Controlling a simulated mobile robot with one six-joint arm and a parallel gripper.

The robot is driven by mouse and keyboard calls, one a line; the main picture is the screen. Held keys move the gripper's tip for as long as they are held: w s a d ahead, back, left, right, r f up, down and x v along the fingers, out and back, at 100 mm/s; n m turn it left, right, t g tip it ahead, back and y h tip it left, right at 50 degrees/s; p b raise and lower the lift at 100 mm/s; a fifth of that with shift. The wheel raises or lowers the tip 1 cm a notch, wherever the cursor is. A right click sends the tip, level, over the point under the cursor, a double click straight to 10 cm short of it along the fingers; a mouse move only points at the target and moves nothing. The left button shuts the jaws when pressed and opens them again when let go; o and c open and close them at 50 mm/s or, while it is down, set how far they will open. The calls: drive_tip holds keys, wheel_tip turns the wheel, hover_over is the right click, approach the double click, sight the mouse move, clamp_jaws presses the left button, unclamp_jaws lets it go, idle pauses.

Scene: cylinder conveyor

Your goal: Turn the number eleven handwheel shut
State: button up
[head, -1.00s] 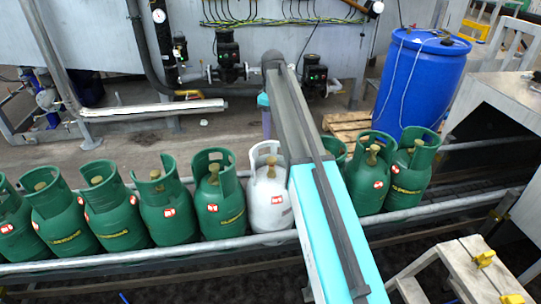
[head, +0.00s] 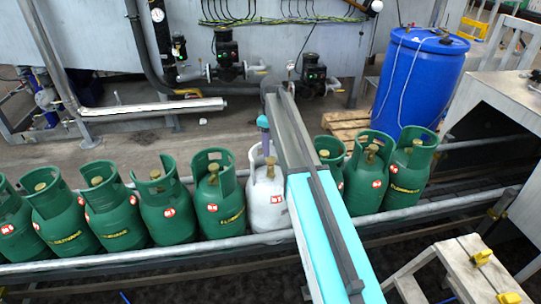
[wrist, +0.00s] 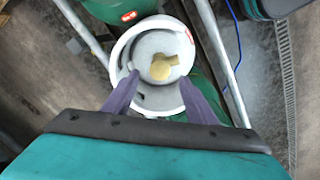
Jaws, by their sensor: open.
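A white cylinder (head: 265,200) stands in the row on the conveyor. It has an open collar and a brass valve (head: 270,168) at its top; its red label is too small to read surely. In the wrist view the white collar ring (wrist: 122,52) surrounds the brass valve (wrist: 160,68). My gripper (wrist: 160,78) is open, its purple fingers reaching over the near side of the collar, with the valve roughly between and just beyond the tips. In the head view a purple finger (head: 264,138) shows above the white cylinder. My arm hides part of that cylinder's right side.
Several green cylinders (head: 218,205) stand close on the left, others (head: 366,180) on the right. Metal rails (head: 150,252) run along the conveyor. A blue drum (head: 420,80) stands behind right, a step stool (head: 470,268) front right.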

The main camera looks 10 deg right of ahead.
sight(271, 160)
drive_tip(key=shift+f+p, duration=0.35)
drive_tip(key=shift+f, duration=2.4)
drive_tip(key=c, duration=1.1)
drive_tip(key=shift+o, duration=0.2)
